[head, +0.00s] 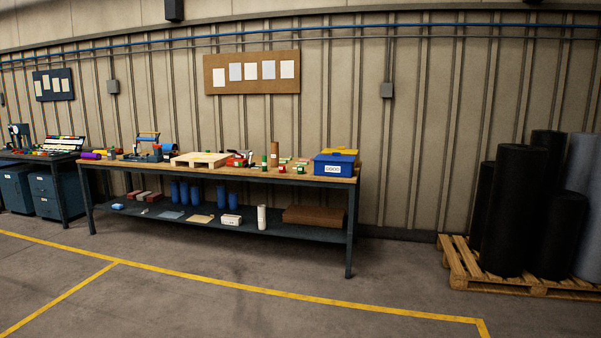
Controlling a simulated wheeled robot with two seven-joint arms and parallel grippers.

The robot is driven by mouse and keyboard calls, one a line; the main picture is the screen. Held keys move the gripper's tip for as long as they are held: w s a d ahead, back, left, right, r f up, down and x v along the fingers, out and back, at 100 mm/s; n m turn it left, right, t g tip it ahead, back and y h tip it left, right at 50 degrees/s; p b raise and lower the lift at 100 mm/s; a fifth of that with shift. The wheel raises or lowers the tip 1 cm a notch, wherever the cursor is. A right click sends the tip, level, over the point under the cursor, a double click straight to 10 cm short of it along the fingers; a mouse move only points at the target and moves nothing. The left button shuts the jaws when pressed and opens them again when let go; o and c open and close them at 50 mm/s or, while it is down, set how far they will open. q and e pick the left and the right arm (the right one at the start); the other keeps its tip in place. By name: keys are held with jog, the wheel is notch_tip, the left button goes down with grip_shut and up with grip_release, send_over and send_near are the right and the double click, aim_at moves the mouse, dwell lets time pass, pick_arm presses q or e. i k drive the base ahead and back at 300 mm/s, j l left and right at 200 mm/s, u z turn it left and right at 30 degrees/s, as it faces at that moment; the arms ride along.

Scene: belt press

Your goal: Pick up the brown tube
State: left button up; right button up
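A brown tube (274,154) stands upright on the top of the long workbench (200,170), toward its right part. Small red and green items stand close in front of it and partly hide its foot. Neither of my grippers shows in the head view, and the bench is some distance off across the floor.
A blue bin (334,168) stands right of the tube. A pale wooden board (200,159) lies to its left. The lower shelf (180,213) holds blue cylinders and a white roll (262,217). A pallet (470,270) with dark rolls stands right. The floor in front is clear.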

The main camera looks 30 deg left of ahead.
aim_at(275, 145)
jog(key=i+j+u, duration=0.35)
jog(key=i, duration=0.3)
jog(key=i+u, duration=0.4)
jog(key=i, duration=2.65)
jog(key=j+u, duration=0.05)
jog(key=j, duration=0.1)
